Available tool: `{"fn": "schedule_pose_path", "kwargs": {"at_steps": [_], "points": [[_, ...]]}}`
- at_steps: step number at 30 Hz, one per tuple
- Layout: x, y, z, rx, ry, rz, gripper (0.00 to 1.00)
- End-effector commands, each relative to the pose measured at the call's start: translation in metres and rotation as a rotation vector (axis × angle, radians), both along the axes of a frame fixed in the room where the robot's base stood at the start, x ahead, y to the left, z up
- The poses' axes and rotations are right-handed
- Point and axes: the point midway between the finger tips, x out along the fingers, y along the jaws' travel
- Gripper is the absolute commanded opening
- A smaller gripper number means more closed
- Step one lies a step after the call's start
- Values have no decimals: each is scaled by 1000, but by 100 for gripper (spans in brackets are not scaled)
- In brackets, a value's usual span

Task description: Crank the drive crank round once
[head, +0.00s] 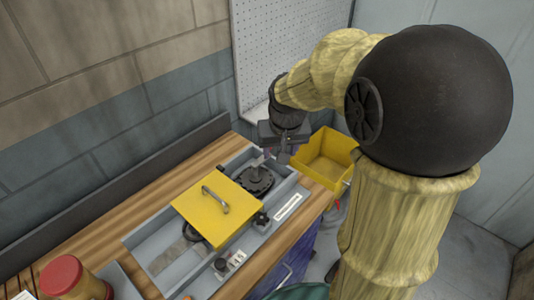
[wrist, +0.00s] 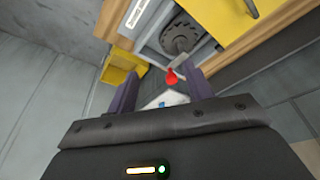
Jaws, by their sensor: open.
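The drive crank shows in the wrist view as a dark round hub (wrist: 182,36) with a grey arm and a red knob (wrist: 171,76). In the head view, the dark hub (head: 256,181) sits in the grey tray-like frame on the bench, and my gripper hides the knob. My gripper (head: 268,154) is above the far side of the hub, pointing down. In the wrist view, my gripper (wrist: 161,82) is open, with the red knob between its two purple fingers. I cannot tell whether either finger touches the knob.
A yellow lid (head: 217,205) with a metal handle lies over the frame beside the hub. A dark knob (head: 261,219) stands on the frame's front edge. A yellow bin (head: 325,158) is right of the bench. A red-lidded jar (head: 75,280) stands at lower left.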

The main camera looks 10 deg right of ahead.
Motion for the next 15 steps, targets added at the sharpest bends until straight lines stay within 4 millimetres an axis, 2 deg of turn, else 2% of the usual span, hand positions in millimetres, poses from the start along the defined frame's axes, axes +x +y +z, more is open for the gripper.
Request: {"fn": "schedule_pose_path", "kwargs": {"at_steps": [1,6,10,15], "points": [[19,2,-7,-2,-18,-8,52],[67,4,10,-7,-55,-49,52],[89,6,24,-11,-77,-75,52],[98,7,36,-14,-88,-89,52]]}}
